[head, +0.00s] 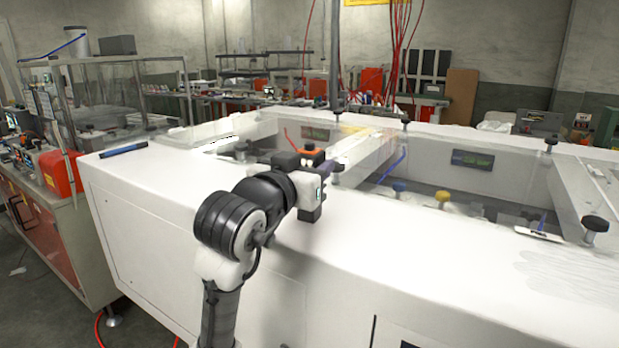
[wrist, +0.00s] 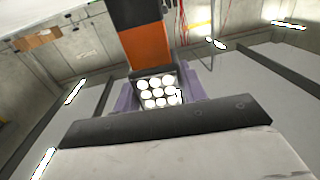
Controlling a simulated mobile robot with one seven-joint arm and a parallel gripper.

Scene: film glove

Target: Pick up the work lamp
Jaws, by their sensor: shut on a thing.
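The work lamp (wrist: 147,48) has an orange and black body and a square face of several bright white round lights. In the wrist view it sits between the purple fingers of my gripper (wrist: 158,95), which is shut on it. In the head view a small orange and black part of the lamp (head: 309,152) shows at my gripper (head: 333,167), above the inner edge of the white machine. My wrist hides much of the lamp there, and I cannot tell whether it touches anything below.
The white machine housing (head: 160,185) spreads under my arm, with an open recess behind. Red cables (head: 400,45) hang behind. A cluttered bench (head: 45,215) stands left.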

